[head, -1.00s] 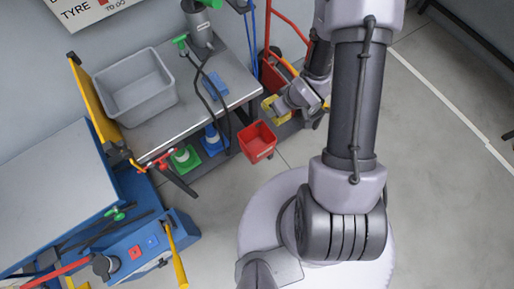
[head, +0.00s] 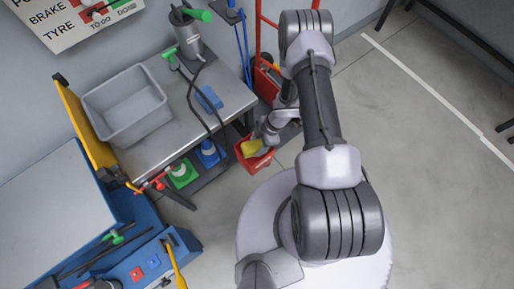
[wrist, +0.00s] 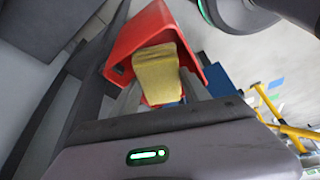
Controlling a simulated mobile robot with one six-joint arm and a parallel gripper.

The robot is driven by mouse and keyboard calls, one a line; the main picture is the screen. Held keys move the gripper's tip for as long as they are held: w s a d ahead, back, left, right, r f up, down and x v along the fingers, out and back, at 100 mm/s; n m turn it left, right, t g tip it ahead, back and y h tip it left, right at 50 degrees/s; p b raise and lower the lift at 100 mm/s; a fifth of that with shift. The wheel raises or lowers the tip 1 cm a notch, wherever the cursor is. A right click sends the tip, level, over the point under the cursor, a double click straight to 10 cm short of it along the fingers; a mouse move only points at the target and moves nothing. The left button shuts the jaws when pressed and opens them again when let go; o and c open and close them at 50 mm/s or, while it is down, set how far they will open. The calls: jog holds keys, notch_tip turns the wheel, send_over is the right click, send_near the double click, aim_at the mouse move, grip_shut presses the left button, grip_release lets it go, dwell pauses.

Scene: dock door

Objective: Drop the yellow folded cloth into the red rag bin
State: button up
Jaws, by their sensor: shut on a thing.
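The yellow folded cloth (head: 251,148) is held in my gripper (head: 257,143) over the red rag bin (head: 256,163). In the wrist view the yellow cloth (wrist: 158,72) sits between the two fingers of my gripper (wrist: 158,92), which is shut on it. The red bin (wrist: 128,45) shows around and beyond the cloth there, its open mouth facing my gripper. The cloth overlaps the bin's mouth in both views. I cannot tell how far above or inside the rim it is.
A grey metal bench (head: 150,151) beside the bin carries a grey tub (head: 125,133) and a blue block (head: 209,97). Green and blue items stand beneath it. A red hand truck (head: 258,40) stands behind. The floor at the right (head: 420,150) is clear.

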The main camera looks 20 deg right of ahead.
aim_at(260, 145)
jog(key=shift+f, duration=0.95)
jog(key=shift+f+b, duration=0.6)
jog(key=shift+b, duration=0.05)
